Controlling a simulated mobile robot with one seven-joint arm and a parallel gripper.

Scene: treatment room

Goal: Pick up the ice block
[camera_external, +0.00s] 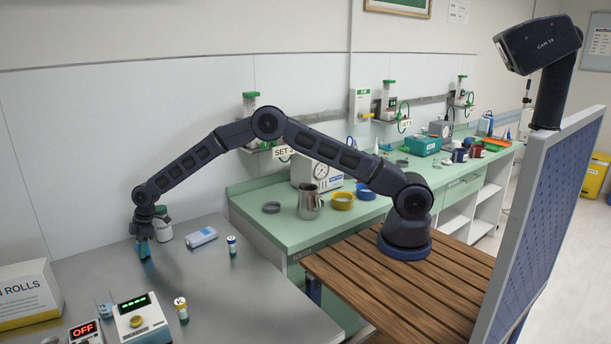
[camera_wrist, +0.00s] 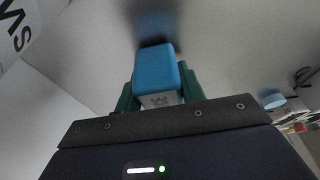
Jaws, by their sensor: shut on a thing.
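My gripper (camera_external: 143,240) points down over the left part of the grey metal table. In the wrist view its two green fingers (camera_wrist: 158,92) are shut on the sides of a blue block (camera_wrist: 155,68), which I take to be the ice block. The block has a blue top and a pale end face with a dark print. In the external view only a small blue patch shows at the fingers, and I cannot tell the block from the fingertips there. A dark blurred shadow lies beyond the block in the wrist view. I cannot tell whether the block touches the table.
A white jar (camera_external: 163,229) stands close behind my gripper. A pale blue box (camera_external: 201,237) and a small battery-like cylinder (camera_external: 232,246) are to its right. A device with a green display (camera_external: 140,316), another cylinder (camera_external: 181,309) and a white carton (camera_external: 27,297) are in front. The table's middle is clear.

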